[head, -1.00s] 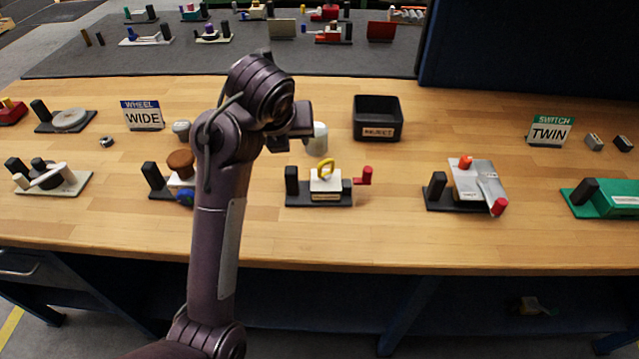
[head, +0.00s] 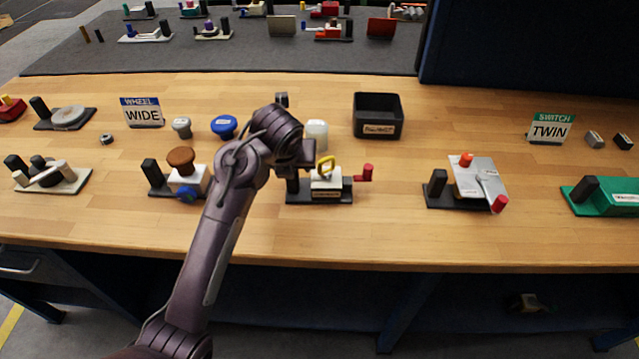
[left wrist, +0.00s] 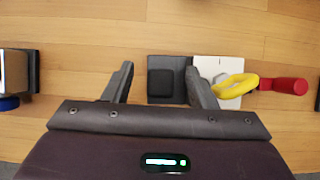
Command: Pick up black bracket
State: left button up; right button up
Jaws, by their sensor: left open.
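The black bracket (head: 320,198) is the dark base with an upright block at its left end, under the valve with a yellow loop and a red-tipped handle. In the left wrist view its black block (left wrist: 167,80) shows between my left gripper's fingers, beyond them. My left gripper (left wrist: 158,70) is open and empty. In the head view my left gripper (head: 294,160) hangs by the bracket's left end and partly hides the block. I cannot tell whether it touches. My right gripper is in neither view.
A valve with a brown knob (head: 181,160) stands to the left, one with a silver plate (head: 480,184) to the right. A black bin (head: 378,115), a white cylinder (head: 317,134) and a blue knob (head: 224,127) stand behind. The table's front strip is clear.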

pick_arm(q)
jog(key=shift+w+f, duration=0.2)
jog(key=shift+f, duration=0.15)
jog(key=shift+c, duration=0.4)
grip_shut()
jog(key=shift+r, duration=0.1)
